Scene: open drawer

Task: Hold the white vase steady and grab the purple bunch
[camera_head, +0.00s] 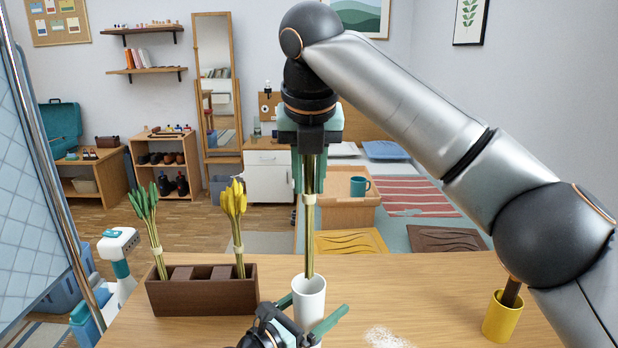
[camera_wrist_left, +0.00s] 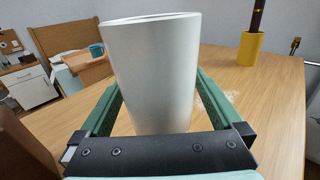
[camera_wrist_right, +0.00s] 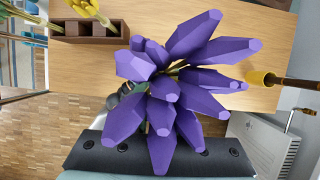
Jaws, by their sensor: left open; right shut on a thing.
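The white vase (camera_head: 311,292) stands upright on the wooden table and fills the middle of the left wrist view (camera_wrist_left: 150,70). My left gripper (camera_head: 308,318) is open, with its green fingers on both sides of the vase. My right gripper (camera_head: 309,180) is shut on the stems of the purple bunch (camera_wrist_right: 180,85) and holds it upright above the vase. Its tied stems (camera_head: 309,235) hang down to the vase mouth; I cannot tell whether their ends are inside. The purple heads are hidden in the head view.
A brown divided box (camera_head: 200,300) at the left of the table holds a green bunch (camera_head: 147,220) and a yellow bunch (camera_head: 236,210). A yellow cup (camera_head: 502,320) with a dark handle in it stands at right. White grains (camera_head: 388,338) lie on the table.

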